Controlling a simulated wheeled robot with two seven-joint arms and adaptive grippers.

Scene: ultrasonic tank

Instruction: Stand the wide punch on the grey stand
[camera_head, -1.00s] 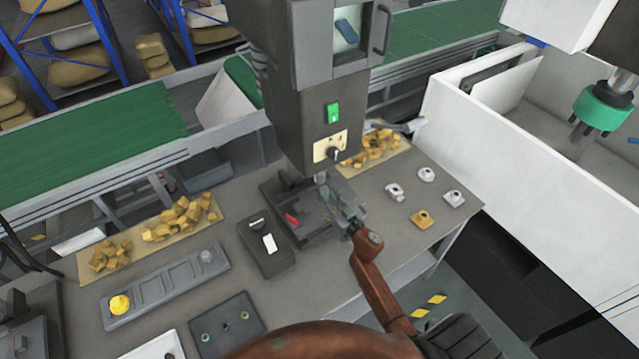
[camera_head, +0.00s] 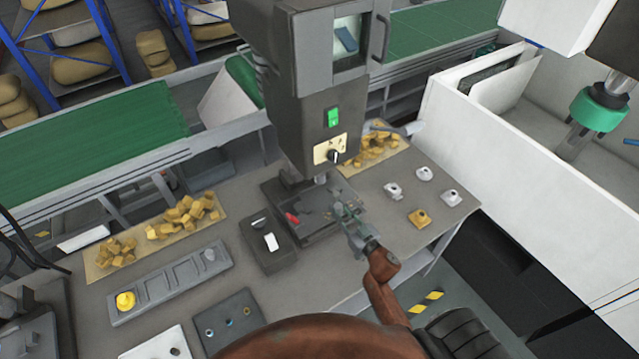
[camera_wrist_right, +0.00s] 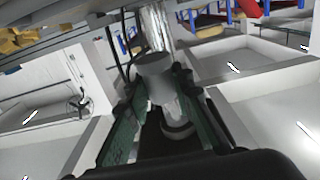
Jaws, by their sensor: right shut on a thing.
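My right gripper (camera_head: 348,214) is at the front edge of the drill-press-like machine's base, its arm coming up from the lower right. In the right wrist view its green-lined fingers (camera_wrist_right: 160,125) are shut on a grey, stepped cylindrical piece, which I take to be the wide punch (camera_wrist_right: 155,75). In the head view the punch is too small to make out in the fingers. A dark grey plate with several round holes (camera_head: 240,312) lies at the front of the bench; it may be the grey stand, but I cannot be sure. My left gripper is not in view.
The press (camera_head: 315,110) stands over its base. A black box with a white switch (camera_head: 266,250) is left of it. Several small fittings (camera_head: 420,217) lie to the right. A white-walled tank (camera_head: 530,150) stands beyond.

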